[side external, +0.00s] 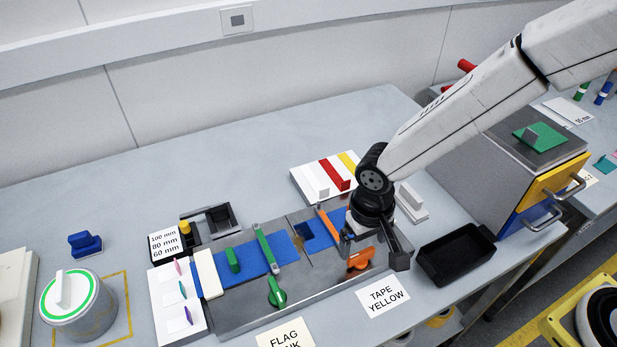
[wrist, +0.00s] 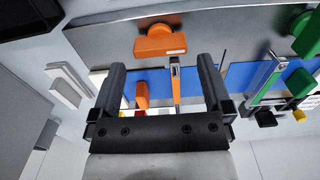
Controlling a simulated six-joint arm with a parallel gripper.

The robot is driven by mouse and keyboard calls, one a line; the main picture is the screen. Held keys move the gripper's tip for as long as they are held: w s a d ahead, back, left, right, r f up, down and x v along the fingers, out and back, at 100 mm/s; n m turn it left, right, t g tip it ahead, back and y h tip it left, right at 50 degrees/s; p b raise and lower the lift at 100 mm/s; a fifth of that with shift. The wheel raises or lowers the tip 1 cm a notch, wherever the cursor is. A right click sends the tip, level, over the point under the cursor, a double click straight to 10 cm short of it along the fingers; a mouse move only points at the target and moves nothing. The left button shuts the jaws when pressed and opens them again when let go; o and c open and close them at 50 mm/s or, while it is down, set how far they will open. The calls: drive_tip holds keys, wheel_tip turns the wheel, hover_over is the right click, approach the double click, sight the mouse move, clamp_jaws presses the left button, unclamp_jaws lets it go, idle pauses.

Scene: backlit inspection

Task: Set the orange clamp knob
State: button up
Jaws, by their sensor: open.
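The orange clamp knob (side external: 360,259) sits on the grey fixture plate (side external: 240,315), near its front right. In the wrist view the orange knob (wrist: 160,42) lies just beyond the fingertips, roughly centred between them, with clear space around it. An orange clamp bar (side external: 328,222) runs behind the knob over blue material; it also shows in the wrist view (wrist: 176,85). My gripper (side external: 372,247) is open and empty, close above the right end of the fixture. The gripper (wrist: 162,66) shows both dark fingers apart. Contact with the knob cannot be seen.
A green clamp knob (side external: 277,292) and green bar (side external: 265,248) stand left of the orange clamp. A black tray (side external: 456,255) is to the right. A white rack with coloured strips (side external: 313,180) is behind. A "TAPE YELLOW" card (side external: 383,296) lies in front.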

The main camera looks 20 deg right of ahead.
sight(362, 253)
drive_tip(key=shift+f, duration=1.9)
drive_tip(key=c, duration=1)
